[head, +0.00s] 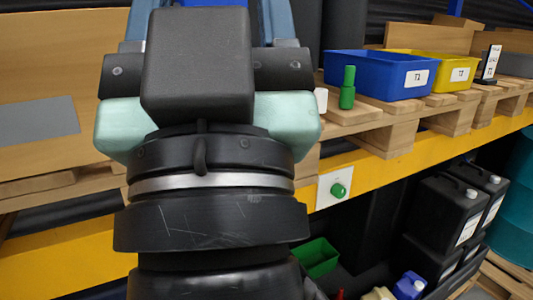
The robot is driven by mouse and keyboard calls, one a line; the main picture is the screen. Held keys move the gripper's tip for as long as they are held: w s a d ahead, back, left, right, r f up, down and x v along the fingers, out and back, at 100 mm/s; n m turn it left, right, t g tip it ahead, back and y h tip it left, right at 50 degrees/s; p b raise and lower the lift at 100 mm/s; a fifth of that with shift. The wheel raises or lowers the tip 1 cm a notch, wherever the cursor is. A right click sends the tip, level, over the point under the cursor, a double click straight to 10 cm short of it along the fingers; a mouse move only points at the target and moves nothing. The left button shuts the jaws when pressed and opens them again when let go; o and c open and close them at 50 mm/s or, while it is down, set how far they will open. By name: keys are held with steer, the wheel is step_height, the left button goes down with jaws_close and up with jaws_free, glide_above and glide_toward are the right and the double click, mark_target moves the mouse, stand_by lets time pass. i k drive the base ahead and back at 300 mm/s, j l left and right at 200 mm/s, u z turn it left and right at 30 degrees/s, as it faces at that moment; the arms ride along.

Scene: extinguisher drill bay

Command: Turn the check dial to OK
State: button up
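A round green knob (338,190) sits on a small white plate (326,194) on the yellow beam, just right of my arm in the head view. It looks like the check dial. Its marks are too small to read, so I cannot tell its setting. My arm's dark end with pale green side parts, with my gripper (205,70), fills the left middle of the view. It is seen from behind, up and left of the knob in the picture and apart from it.
A green upright object (347,92), a blue bin (375,75) and a yellow bin (445,72) stand on wooden pallets above the yellow beam (395,165). Below are a green bin (317,258) and black canisters (445,208). The space right around the knob looks clear.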

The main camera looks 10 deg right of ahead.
mark_target(338, 190)
steer(key=i+l, duration=0.15)
steer(key=l, duration=0.2)
steer(key=i+l, duration=0.1)
steer(key=l, duration=0.25)
steer(key=i+l, duration=0.15)
steer(key=l, duration=0.2)
steer(key=i+l, duration=0.15)
steer(key=l, duration=0.2)
steer(key=u, duration=0.05)
